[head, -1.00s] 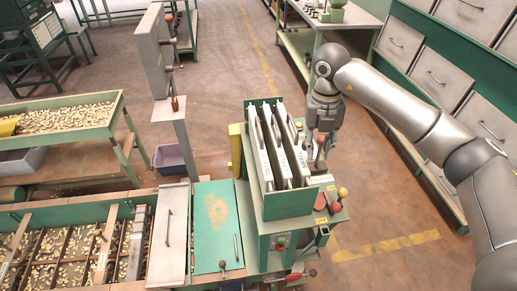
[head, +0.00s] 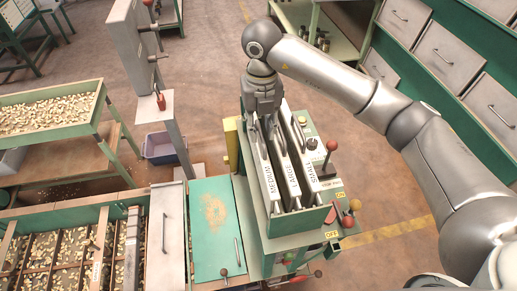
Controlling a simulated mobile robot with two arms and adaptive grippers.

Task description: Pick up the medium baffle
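The medium baffle (head: 271,180) is a pale upright plate with the label MEDIUM, in the left slot of a green rack (head: 300,222). The large baffle (head: 293,188) stands in the middle slot and the small baffle (head: 311,170) in the right one, each with its label and a handle on top. My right gripper (head: 265,121) points down over the far end of the medium baffle, by its handle. Its fingertips are small and partly hidden among the handles, so I cannot tell whether they touch or grip. My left gripper is out of view.
A red-knobbed lever (head: 331,146) and ON/OFF knobs stand right of the rack. A green panel (head: 215,222) and a sectioned trough of nuts (head: 62,250) lie to the left. A grey post (head: 153,108) rises behind.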

